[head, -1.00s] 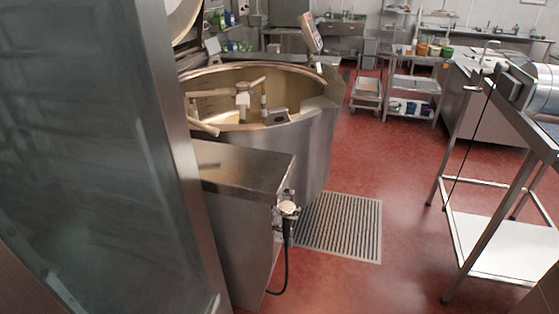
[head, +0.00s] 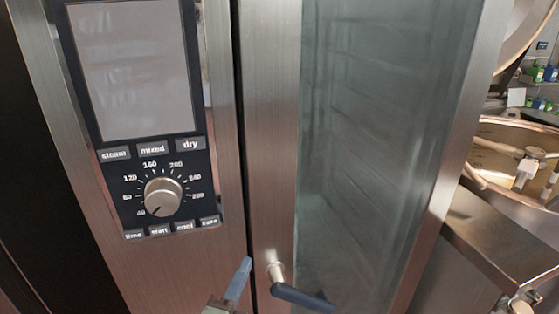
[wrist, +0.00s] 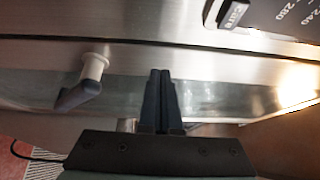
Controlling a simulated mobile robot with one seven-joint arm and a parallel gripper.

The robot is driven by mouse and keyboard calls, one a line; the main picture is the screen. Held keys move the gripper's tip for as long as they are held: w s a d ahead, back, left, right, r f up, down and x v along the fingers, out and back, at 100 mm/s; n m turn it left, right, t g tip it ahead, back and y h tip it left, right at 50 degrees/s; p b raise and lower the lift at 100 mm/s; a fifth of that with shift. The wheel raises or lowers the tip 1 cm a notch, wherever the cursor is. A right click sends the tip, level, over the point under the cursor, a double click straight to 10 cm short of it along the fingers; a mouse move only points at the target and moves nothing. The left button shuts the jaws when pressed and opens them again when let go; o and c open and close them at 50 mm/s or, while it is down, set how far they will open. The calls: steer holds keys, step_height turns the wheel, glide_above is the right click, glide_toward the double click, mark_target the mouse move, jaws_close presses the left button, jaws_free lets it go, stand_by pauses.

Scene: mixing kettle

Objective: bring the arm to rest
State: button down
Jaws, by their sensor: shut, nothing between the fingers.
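My gripper (wrist: 160,76) is shut and empty in the wrist view, its two dark fingers side by side. In the head view its tip (head: 242,268) shows at the bottom, in front of the oven; the rest of the arm is mostly out of frame. The oven door handle (head: 303,297) is a dark blue-grey lever just right of the fingers. The same handle (wrist: 78,95) is left of the fingers in the wrist view, with a gap between them.
The oven's control panel (head: 161,190) has a dial and buttons, left of its glass door (head: 375,130). Part of the kettle (head: 510,135) and a steel cabinet (head: 500,245) stand at the right. Red floor (wrist: 15,160) shows at the wrist view's lower left.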

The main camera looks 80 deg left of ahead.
steer(key=s+d+b, duration=0.1)
steer(key=s+b, duration=0.1)
steer(key=s, duration=0.4)
steer(key=w+d+r+n+t, duration=0.2)
steer(key=w+r, duration=0.1)
steer(key=w, duration=0.6)
steer(key=w+d+r+n+t, duration=0.2)
steer(key=w+r+n, duration=0.1)
steer(key=w, duration=0.5)
steer(key=w+d+r+n+t+h, duration=0.25)
steer(key=w+d+r+t, duration=0.25)
steer(key=w+d+r, duration=0.65)
steer(key=w+d+r+n+t+h, duration=0.1)
steer(key=w+d+r+t+h, duration=0.4)
steer(key=d+r, duration=0.75)
steer(key=s+d+r+m+t+h, duration=0.2)
steer(key=d+r+t+h, duration=0.3)
steer(key=d+r+h, duration=0.3)
steer(key=d+r+m, duration=0.1)
steer(key=d+r, duration=0.3)
steer(key=r, duration=0.2)
steer(key=shift+s+d+h, duration=0.25)
steer(key=shift+d+h, duration=0.1)
steer(key=shift+d, duration=0.05)
